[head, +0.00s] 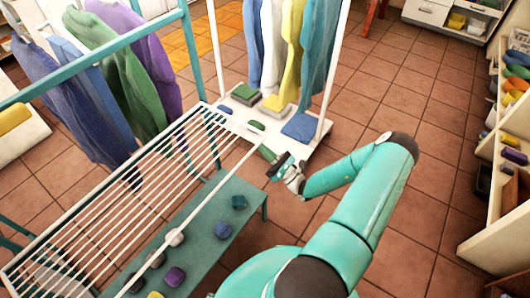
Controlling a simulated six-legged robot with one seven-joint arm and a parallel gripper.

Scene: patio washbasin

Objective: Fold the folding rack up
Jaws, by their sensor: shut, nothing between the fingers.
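The folding rack (130,185) is a white frame with several parallel slats. It is spread out roughly flat beside a teal frame, above a low teal bench. Its long outer rail runs from near my gripper down to the bottom edge of the view. My gripper (275,167) is shut and empty, just right of the far end of that rail. I cannot tell whether the fingers touch the rack. The rack's lower left part is cut off by the picture edge, and its hinges are not clear.
The teal bench (205,262) holds several small coloured items under the rack. Clothes hang from the teal frame (95,52) at left and on a white stand (335,55) with folded cloths on its base. Shelves (490,205) line the right. Tiled floor is free right of my arm.

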